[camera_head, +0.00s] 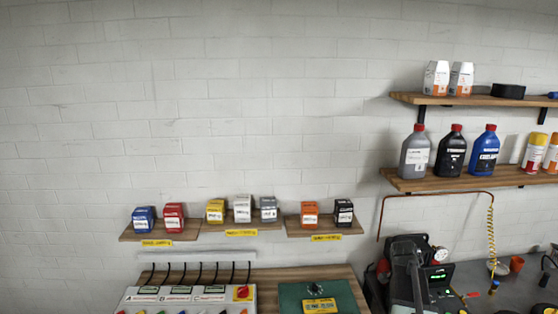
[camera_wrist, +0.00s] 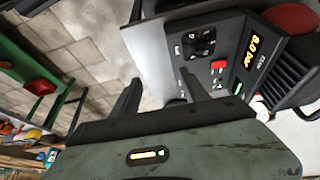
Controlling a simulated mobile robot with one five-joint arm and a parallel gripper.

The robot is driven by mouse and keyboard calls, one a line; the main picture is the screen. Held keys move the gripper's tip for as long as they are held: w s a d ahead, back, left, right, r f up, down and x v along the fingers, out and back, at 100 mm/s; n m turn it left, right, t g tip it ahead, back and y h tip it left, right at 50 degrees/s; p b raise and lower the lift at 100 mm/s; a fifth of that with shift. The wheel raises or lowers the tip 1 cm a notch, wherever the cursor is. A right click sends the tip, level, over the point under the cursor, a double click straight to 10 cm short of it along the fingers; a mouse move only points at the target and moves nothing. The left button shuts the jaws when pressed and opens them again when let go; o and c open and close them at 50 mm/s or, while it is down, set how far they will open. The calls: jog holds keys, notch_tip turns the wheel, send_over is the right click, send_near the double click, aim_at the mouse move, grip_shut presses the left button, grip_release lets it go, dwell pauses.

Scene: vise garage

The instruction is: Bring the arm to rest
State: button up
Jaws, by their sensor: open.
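My gripper (camera_wrist: 160,85) shows in the wrist view as two dark fingers standing apart, with a dark grey-green body below them that carries a small yellow indicator. It is open, and nothing is held between the fingers. Beyond it is a machine panel (camera_wrist: 205,65) with a lit orange pressure readout, a red button and dark sockets. I cannot tell whether the gripper touches the panel. In the head view a dark upright shape stands at the lower right; my gripper cannot be made out there.
In the head view small boxes stand on low wall shelves (camera_head: 185,236). Bottles stand on a wooden shelf (camera_head: 460,182) at right. A panel with coloured knobs (camera_head: 185,298) and a green case (camera_head: 345,292) are below. The wrist view shows tiled floor (camera_wrist: 75,40) and a green frame (camera_wrist: 22,68).

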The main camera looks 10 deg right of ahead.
jog(key=w+a+f+n+b, duration=0.1)
jog(key=w+a+f+b, duration=0.1)
jog(key=a, duration=0.5)
jog(key=w+a+f+n+b, duration=0.2)
jog(key=a+f, duration=0.1)
jog(key=a, duration=0.3)
jog(key=s+a+f+n+y+b, duration=0.1)
jog(key=s+a+n, duration=0.1)
jog(key=a+n, duration=0.3)
jog(key=s+a+f+n+y+b, duration=0.1)
jog(key=a+n, duration=0.4)
jog(key=a, duration=0.6)
jog(key=s+a+f+n+y+b, duration=0.1)
jog(key=s+a+f+n+y, duration=0.1)
jog(key=a+n, duration=0.4)
jog(key=shift+s+a+f+b, duration=0.45)
jog(key=shift+s+a, duration=0.4)
jog(key=shift+a, duration=0.4)
